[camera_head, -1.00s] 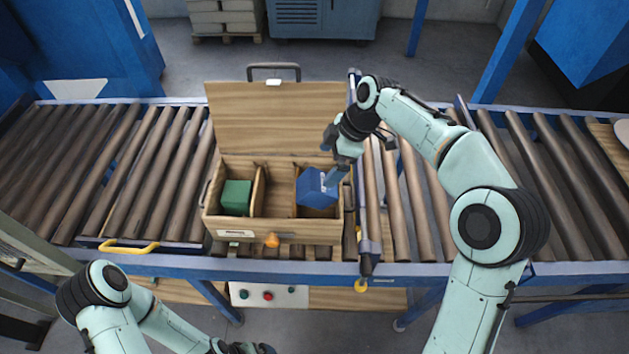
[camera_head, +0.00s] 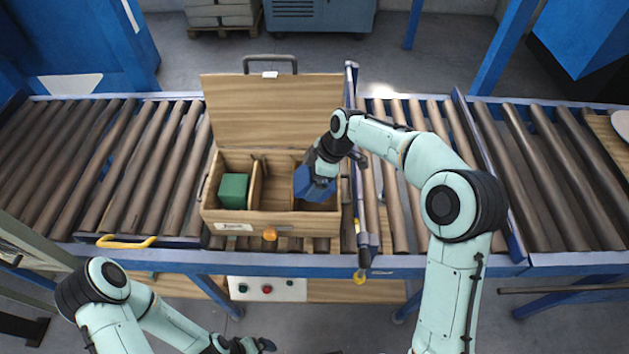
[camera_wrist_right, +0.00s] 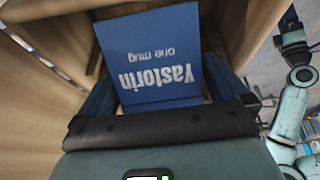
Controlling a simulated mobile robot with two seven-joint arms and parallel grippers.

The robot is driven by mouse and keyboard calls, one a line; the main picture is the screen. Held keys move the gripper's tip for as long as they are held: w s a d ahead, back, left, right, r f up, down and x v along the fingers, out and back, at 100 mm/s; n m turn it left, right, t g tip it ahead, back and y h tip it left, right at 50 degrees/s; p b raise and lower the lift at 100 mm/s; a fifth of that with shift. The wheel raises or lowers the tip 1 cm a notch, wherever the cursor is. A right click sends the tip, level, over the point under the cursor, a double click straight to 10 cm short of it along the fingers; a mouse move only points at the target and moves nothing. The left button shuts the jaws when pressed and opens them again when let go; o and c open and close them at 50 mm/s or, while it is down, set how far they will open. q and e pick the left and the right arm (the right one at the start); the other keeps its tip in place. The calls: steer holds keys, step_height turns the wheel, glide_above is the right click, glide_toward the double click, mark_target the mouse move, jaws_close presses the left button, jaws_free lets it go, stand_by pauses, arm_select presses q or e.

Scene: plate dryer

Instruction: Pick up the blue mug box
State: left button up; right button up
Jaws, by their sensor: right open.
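The blue mug box (camera_head: 314,186) sits in the right compartment of the open wooden crate (camera_head: 270,217). In the right wrist view the blue mug box (camera_wrist_right: 155,60) shows white lettering, "Yastorin one mug", upside down. My right gripper (camera_head: 322,178) is over the box in the head view and covers part of it. Its fingers are open, one on each side of the box in the right wrist view; whether they touch it I cannot tell. My left gripper (camera_head: 250,346) is low at the bottom edge of the head view, away from the crate; its fingers are unclear.
The raised lid (camera_head: 272,112) stands at the back. The crate rests on a roller conveyor (camera_head: 110,170). A blue rail (camera_head: 362,190) runs close to its right side.

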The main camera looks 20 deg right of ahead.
steer(key=c, duration=1.2)
arm_select(q)
steer(key=w+r+p, duration=0.3)
steer(key=w+r, duration=0.1)
steer(key=shift+r+t, duration=0.15)
steer(key=shift+t, duration=0.15)
arm_select(e)
step_height(320, 180, up, 20)
steer(key=shift+r, duration=0.1)
steer(key=shift+c, duration=0.2)
